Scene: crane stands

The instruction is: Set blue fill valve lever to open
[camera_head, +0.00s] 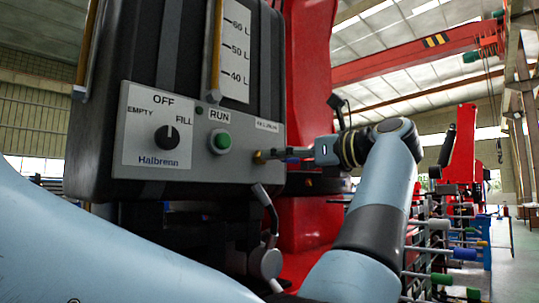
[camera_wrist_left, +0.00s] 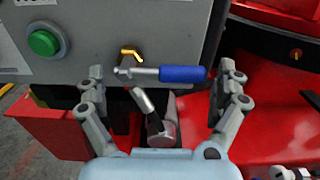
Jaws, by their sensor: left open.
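The blue fill valve lever (camera_wrist_left: 183,73) shows in the wrist view as a blue grip on a grey shank. It lies almost level, pointing right from a brass fitting (camera_wrist_left: 130,53) on the grey panel. My left gripper (camera_wrist_left: 162,80) is open, with one finger at each end of the lever and gaps between. In the head view my left gripper (camera_head: 302,154) is at the panel's right edge, partly hiding the lever; the brass fitting (camera_head: 258,157) shows there. My right gripper is not in view.
The grey control panel (camera_head: 236,160) carries a black selector knob (camera_head: 167,138) and a green RUN button (camera_head: 222,141). A grey jointed part (camera_head: 270,225) hangs below the valve, close under the lever. Red crane structure (camera_head: 307,70) stands behind.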

